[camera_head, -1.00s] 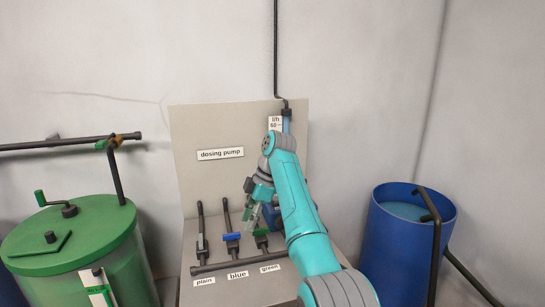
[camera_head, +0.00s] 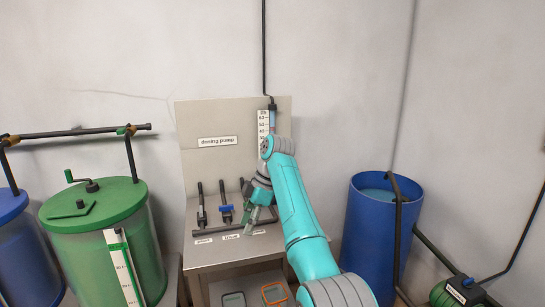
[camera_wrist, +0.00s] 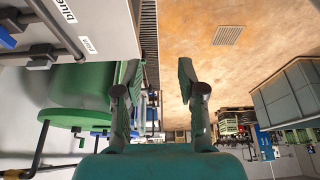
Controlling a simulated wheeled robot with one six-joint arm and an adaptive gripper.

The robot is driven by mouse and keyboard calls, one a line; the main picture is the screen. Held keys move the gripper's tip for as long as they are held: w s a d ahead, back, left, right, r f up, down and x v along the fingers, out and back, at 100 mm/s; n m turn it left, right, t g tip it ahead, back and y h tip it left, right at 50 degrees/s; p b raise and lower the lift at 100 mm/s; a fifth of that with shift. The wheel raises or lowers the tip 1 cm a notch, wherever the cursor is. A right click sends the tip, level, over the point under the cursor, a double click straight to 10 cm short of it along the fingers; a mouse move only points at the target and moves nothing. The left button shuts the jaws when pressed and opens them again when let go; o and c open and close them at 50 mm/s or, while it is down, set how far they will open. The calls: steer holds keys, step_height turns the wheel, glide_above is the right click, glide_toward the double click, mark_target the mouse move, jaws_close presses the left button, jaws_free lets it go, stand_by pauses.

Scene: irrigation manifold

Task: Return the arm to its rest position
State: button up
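My arm reaches up from the bottom of the head view, with its elbow high and its wrist folded downward. My gripper (camera_head: 251,219) hangs in front of the dosing pump stand (camera_head: 240,258), over the right part of its valve row. In the wrist view my gripper (camera_wrist: 158,88) shows two fingers spread apart with nothing between them. The gripper hides the green valve and part of the label row. The blue valve handle (camera_head: 226,208) shows left of the gripper.
A green tank (camera_head: 105,245) and a blue tank (camera_head: 12,240) stand left of the stand. An open blue barrel (camera_head: 375,240) with pipes stands right. A gauge (camera_head: 264,122) is on the back panel. Small trays (camera_head: 274,293) sit on the stand's lower shelf.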

steer(key=s+d+f+m+t, duration=0.1)
steer(key=d+f+m+t, duration=0.15)
steer(key=f, duration=1.25)
steer(key=s+d+f+m+t, duration=0.1)
steer(key=s+d+f+m, duration=0.2)
steer(key=f, duration=1.2)
steer(key=s+d+f+m+t+h, duration=0.1)
steer(key=s+d+f+m+t, duration=0.15)
steer(key=s+d+f, duration=0.45)
steer(key=s+d+f+m+t, duration=0.2)
steer(key=s+d+f+m, duration=0.15)
steer(key=s+f, duration=0.75)
steer(key=s+d+r+m+t+h, duration=0.1)
steer(key=s+d+m, duration=0.1)
steer(key=s, duration=0.6)
steer(key=s+d+r+m+t, duration=0.1)
steer(key=s+d+m+t, duration=0.1)
steer(key=s, duration=0.6)
steer(key=s+d+r+m+t+h, duration=0.1)
steer(key=s+d+r+m, duration=0.15)
steer(key=s, duration=0.55)
steer(key=s+d+r+m+t, duration=0.1)
steer(key=s+r+t, duration=0.1)
steer(key=s+r, duration=0.7)
steer(key=s+d+r+m+t+h, duration=0.1)
steer(key=s+r+m+t, duration=0.1)
steer(key=s+r, duration=0.7)
step_height(320, 180, up, 6)
steer(key=shift+d+f, duration=0.15)
steer(key=shift+d, duration=0.25)
